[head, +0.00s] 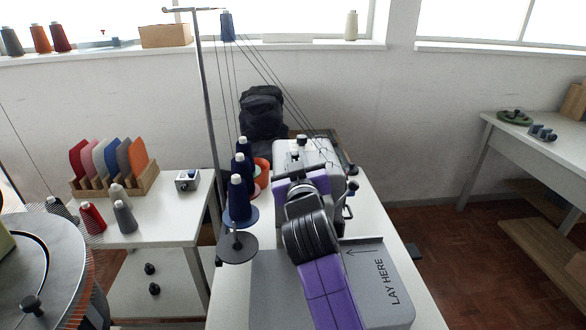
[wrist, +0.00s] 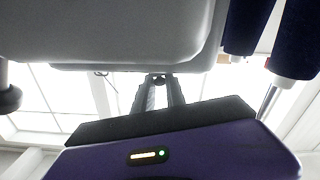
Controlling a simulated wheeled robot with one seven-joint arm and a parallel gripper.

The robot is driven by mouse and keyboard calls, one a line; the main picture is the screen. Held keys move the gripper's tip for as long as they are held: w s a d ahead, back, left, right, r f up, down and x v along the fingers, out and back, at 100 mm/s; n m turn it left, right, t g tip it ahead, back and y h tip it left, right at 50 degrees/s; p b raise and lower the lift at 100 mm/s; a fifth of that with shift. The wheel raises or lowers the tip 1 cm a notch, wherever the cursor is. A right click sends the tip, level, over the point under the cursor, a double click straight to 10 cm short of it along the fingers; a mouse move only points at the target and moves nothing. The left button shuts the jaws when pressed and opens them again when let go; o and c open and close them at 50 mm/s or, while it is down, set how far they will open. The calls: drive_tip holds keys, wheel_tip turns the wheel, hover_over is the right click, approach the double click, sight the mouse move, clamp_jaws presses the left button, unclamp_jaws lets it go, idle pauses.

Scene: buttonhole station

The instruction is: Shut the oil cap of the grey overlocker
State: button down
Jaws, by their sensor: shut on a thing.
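The grey overlocker (head: 318,152) stands on the white table ahead, its lower front hidden behind my purple and black arm in the head view. In the wrist view its pale body (wrist: 105,35) fills the top left, close above my fingers. My gripper (wrist: 158,82) points at its lower edge, with its two dark fingers close together on a small dark part, which seems to be the oil cap (wrist: 158,77). The cap is too small and dark to tell how far it is open. My fingers are hidden in the head view.
Navy thread cones (head: 240,195) and a tall thread stand (head: 206,110) stand left of the overlocker, with threads running to it. A grey plate marked LAY HERE (head: 378,285) lies at the front right. A side table (head: 150,232) stands to the left. Open floor (head: 455,235) lies to the right.

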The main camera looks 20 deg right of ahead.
drive_tip(key=shift+s+d+f+m+b, duration=0.1)
drive_tip(key=shift+f+m+b, duration=0.15)
drive_tip(key=shift+m+b, duration=0.45)
drive_tip(key=shift+d+f+m+b, duration=0.1)
drive_tip(key=shift+f+m+b, duration=0.15)
drive_tip(key=shift+m+b, duration=0.4)
drive_tip(key=shift+m, duration=0.25)
drive_tip(key=c, duration=1.7)
unclamp_jaws()
drive_tip(key=shift+r, duration=0.1)
drive_tip(key=v, duration=0.7)
drive_tip(key=shift+s+a, duration=0.1)
drive_tip(key=shift+s, duration=0.25)
drive_tip(key=shift+r, duration=0.1)
